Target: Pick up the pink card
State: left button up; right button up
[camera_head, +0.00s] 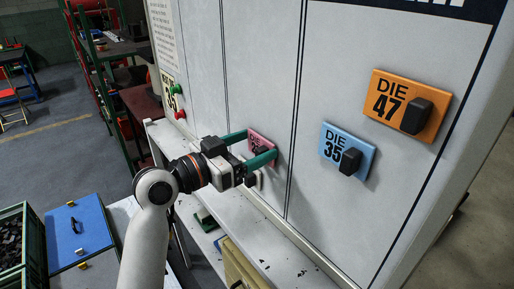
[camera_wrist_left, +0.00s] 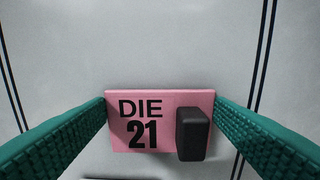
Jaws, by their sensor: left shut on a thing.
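The pink card (camera_head: 258,139) is upright against the light grey panel, partly hidden behind my left gripper in the head view. In the left wrist view the pink card (camera_wrist_left: 150,100) reads "DIE 21" and has a black block handle (camera_wrist_left: 192,134) on its right side. My left gripper (camera_head: 262,146) has green fingers, one at each side edge of the card. The left gripper (camera_wrist_left: 160,115) is shut on the card across its width. Whether the card touches the panel behind it I cannot tell. My right gripper is not in view.
A blue card "DIE 35" (camera_head: 347,149) and an orange card "DIE 47" (camera_head: 407,105) are on the grey panel (camera_head: 345,60) to the right. A pale ledge (camera_head: 285,258) runs below.

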aim_at(264, 110)
pick_arm(q)
jog(key=shift+s+a+r+b, duration=0.1)
jog(key=shift+r+b, duration=0.25)
jog(key=shift+b, duration=0.25)
notch_tip(264, 110, up, 6)
jog(key=shift+r+b, duration=0.25)
jog(key=shift+b, duration=0.4)
jog(key=b+v, duration=0.5)
jog(key=v, duration=1.4)
jog(key=shift+s+a+b, duration=0.15)
jog(key=shift+a+b, duration=0.15)
jog(key=shift+b+v, duration=0.8)
jog(key=shift+v, duration=1.7)
